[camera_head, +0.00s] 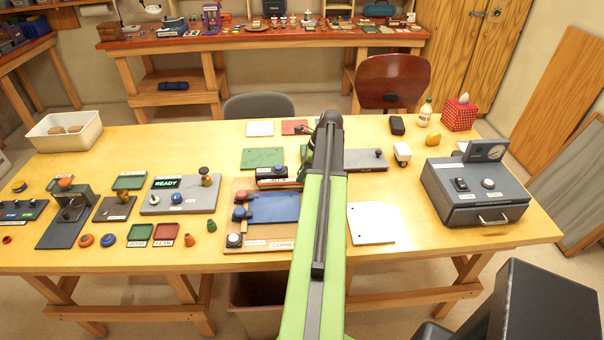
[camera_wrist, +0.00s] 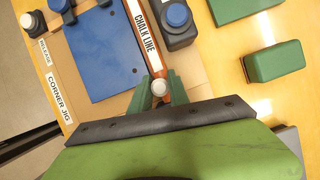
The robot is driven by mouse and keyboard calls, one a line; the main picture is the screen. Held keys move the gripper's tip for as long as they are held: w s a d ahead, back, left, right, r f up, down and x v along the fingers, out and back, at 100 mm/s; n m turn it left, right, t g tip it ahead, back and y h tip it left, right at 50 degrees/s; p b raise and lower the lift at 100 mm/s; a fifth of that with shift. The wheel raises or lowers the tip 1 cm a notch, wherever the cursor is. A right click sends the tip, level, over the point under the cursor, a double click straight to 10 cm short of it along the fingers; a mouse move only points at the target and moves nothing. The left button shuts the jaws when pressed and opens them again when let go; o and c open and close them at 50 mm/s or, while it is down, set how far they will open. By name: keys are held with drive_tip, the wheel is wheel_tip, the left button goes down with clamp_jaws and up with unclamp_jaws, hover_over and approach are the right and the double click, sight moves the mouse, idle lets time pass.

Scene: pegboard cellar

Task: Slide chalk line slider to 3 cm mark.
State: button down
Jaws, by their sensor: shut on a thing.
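The chalk line slider shows in the wrist view as a small pale round knob (camera_wrist: 159,87) at the lower end of a narrow orange-brown track. A white label (camera_wrist: 140,32) reading "CHALK LINE" lies along that track. My gripper (camera_wrist: 160,95) is shut on the knob, with a green finger on each side. No centimetre marks are readable, so the slider's reading cannot be told. In the head view my green arm covers the slider and most of the track.
Left of the track is a blue plate (camera_wrist: 95,50) on the board labelled "CORNER JIG"; it also shows in the head view (camera_head: 273,208). A dark block with a blue button (camera_wrist: 178,20) is close on the right. Green blocks (camera_wrist: 275,62) lie further right.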

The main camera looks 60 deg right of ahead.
idle(0.5)
drive_tip(key=s+a, duration=0.1)
drive_tip(key=a, duration=0.1)
drive_tip(key=s+a, duration=0.1)
drive_tip(key=a, duration=0.1)
drive_tip(key=shift+s, duration=0.4)
drive_tip(key=c, duration=1.3)
unclamp_jaws()
drive_tip(key=shift+d, duration=0.1)
drive_tip(key=shift+o, duration=0.2)
drive_tip(key=p+v, duration=1.6)
drive_tip(key=v, duration=0.1)
drive_tip(key=shift+r, duration=0.2)
